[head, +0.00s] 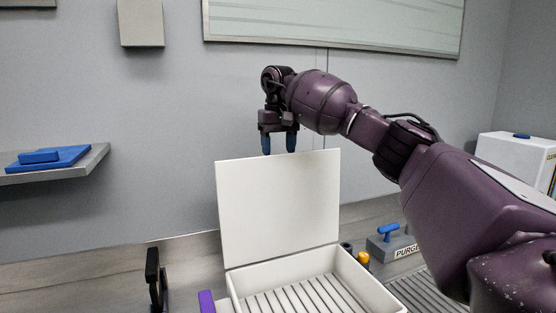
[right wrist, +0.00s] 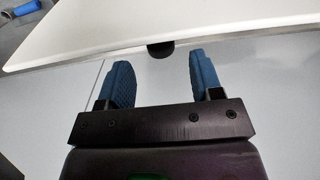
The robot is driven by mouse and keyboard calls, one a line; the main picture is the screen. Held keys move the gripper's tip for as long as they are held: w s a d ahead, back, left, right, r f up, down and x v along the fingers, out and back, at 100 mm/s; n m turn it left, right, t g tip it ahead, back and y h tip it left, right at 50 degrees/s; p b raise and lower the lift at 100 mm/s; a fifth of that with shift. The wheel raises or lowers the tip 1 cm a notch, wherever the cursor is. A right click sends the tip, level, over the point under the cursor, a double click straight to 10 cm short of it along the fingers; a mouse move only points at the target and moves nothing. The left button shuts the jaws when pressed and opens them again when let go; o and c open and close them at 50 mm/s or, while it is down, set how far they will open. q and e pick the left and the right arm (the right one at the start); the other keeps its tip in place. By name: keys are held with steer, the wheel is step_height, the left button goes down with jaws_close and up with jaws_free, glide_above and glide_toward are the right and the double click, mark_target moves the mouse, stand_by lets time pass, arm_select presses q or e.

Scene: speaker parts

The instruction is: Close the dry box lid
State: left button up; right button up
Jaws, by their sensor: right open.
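The dry box (head: 372,284) is white and stands on the bench with ribbed slats inside. Its white lid (head: 280,205) stands open, roughly upright, at the back of the box. My right gripper (head: 280,146) is above the lid's top edge, fingers pointing down, open and empty. In the right wrist view, the blue fingertips (right wrist: 160,82) are apart, and the lid (right wrist: 130,28) lies across the top with a dark round tab (right wrist: 160,50) at its edge between the fingers. I cannot tell whether a fingertip touches the lid. My left gripper is not in view.
A purple item (head: 206,302) and a black upright piece (head: 155,280) stand left of the box. A grey block with a blue handle (head: 388,235) and a PURGE label, and a yellow-topped item (head: 362,258), are at its right. A shelf (head: 85,165) juts out at left.

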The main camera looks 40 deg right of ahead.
mark_target(278, 158)
steer(key=shift+f, duration=1.8)
jaws_close()
